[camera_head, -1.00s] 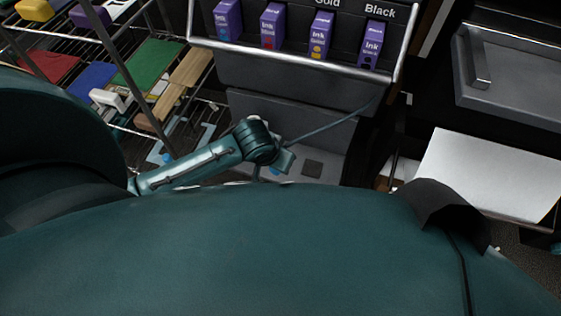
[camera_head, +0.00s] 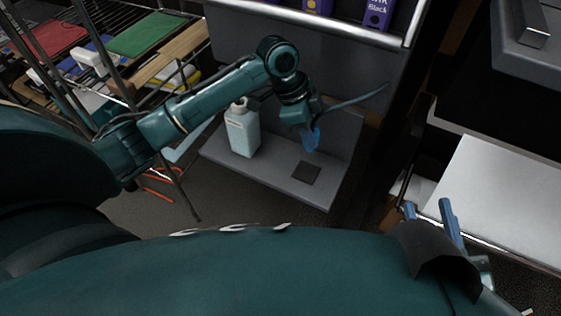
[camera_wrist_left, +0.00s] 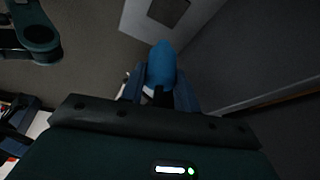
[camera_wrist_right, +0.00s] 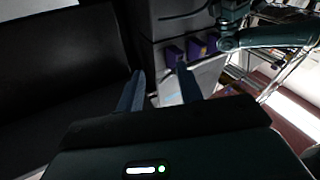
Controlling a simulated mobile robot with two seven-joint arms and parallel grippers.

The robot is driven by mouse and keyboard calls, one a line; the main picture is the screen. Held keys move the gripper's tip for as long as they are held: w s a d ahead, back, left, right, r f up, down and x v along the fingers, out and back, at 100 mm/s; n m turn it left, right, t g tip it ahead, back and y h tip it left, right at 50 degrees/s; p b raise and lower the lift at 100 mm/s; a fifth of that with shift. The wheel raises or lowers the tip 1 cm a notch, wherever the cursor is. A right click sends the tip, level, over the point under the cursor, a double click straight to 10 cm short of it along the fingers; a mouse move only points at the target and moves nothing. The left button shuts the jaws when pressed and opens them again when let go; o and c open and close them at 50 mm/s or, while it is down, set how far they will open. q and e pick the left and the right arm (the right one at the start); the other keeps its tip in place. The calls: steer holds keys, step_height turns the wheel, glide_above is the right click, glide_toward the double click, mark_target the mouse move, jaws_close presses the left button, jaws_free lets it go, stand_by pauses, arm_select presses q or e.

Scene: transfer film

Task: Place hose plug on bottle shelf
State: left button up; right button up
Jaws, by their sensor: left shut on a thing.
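My left gripper (camera_head: 306,122) is shut on the blue hose plug (camera_head: 311,140), which hangs below the fingers above the grey bottle shelf (camera_head: 275,182). In the left wrist view the plug (camera_wrist_left: 161,64) sticks out between the fingers, and part of the pale shelf (camera_wrist_left: 135,18) shows beyond it. A dark square patch (camera_head: 306,172) lies on the shelf, a little below the plug in the head view; the plug appears apart from it. My right gripper (camera_head: 428,212) is open and empty at the lower right; its spread fingers also show in the right wrist view (camera_wrist_right: 160,88).
A pale bottle (camera_head: 242,132) stands upright on the shelf, left of the patch. A wire rack (camera_head: 97,65) with coloured items is at the left. Purple ink boxes (camera_head: 377,12) sit above. A white sheet (camera_head: 505,200) lies at the right. The shelf around the patch is clear.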

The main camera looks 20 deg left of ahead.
arm_select(q)
step_height(320, 180, down, 10)
steer(key=b, duration=0.4)
steer(key=shift+r, duration=0.1)
arm_select(e)
steer(key=shift+w+a+m+y, duration=0.1)
steer(key=shift+a+m+y, duration=0.3)
steer(key=shift+y, duration=0.1)
arm_select(q)
steer(key=o, duration=1)
steer(key=shift+c, duration=0.2)
